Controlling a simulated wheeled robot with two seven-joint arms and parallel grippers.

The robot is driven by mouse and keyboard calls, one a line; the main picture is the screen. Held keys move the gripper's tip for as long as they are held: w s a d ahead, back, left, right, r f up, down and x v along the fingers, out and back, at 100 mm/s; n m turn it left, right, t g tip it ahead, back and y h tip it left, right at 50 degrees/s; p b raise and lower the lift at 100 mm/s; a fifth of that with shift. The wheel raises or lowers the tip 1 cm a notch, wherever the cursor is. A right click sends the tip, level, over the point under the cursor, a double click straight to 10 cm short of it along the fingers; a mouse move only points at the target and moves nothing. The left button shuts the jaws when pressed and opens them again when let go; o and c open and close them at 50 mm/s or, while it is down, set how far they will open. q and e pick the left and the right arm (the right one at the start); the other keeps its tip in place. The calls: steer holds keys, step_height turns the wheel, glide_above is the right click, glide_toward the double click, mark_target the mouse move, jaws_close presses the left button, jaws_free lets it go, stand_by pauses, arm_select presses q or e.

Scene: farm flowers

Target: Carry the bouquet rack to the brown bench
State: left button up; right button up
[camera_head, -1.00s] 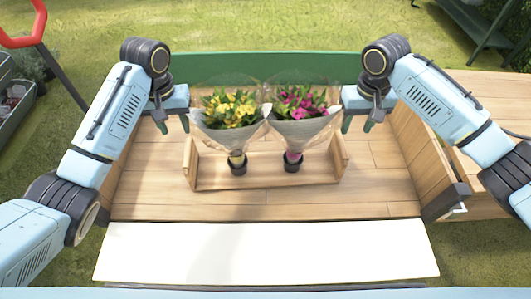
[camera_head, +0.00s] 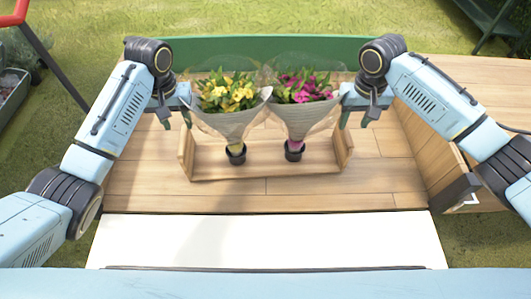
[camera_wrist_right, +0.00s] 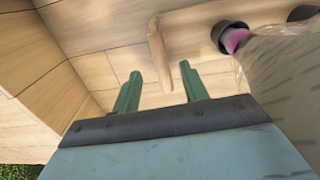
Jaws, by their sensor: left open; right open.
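The bouquet rack (camera_head: 265,170) is a light wooden holder with upright end boards, standing on a plank bed. It holds a yellow bouquet (camera_head: 229,95) and a pink bouquet (camera_head: 303,90), both wrapped, in dark cups. My left gripper (camera_head: 176,119) is open above the rack's left end board. My right gripper (camera_head: 355,119) is open above its right end board. In the right wrist view, the open fingers (camera_wrist_right: 160,72) point toward the end board (camera_wrist_right: 158,52), with a visible gap. I cannot identify the brown bench in these views.
The plank bed (camera_head: 390,178) has a green back wall (camera_head: 210,50) and a wooden side wall (camera_head: 425,150) at right. A white panel (camera_head: 260,238) lies in front. A planter box (camera_head: 20,92) is at left, and a dark green structure (camera_head: 490,25) at upper right.

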mark_target(187, 145)
arm_select(q)
step_height(187, 145, down, 11)
steer(key=shift+r, duration=0.1)
arm_select(e)
step_height(187, 145, down, 11)
steer(key=shift+r, duration=0.1)
arm_select(q)
jaws_close()
arm_select(e)
steer(key=c, duration=0.9)
jaws_close()
arm_select(q)
steer(key=shift+r, duration=0.1)
arm_select(e)
steer(key=shift+r, duration=0.1)
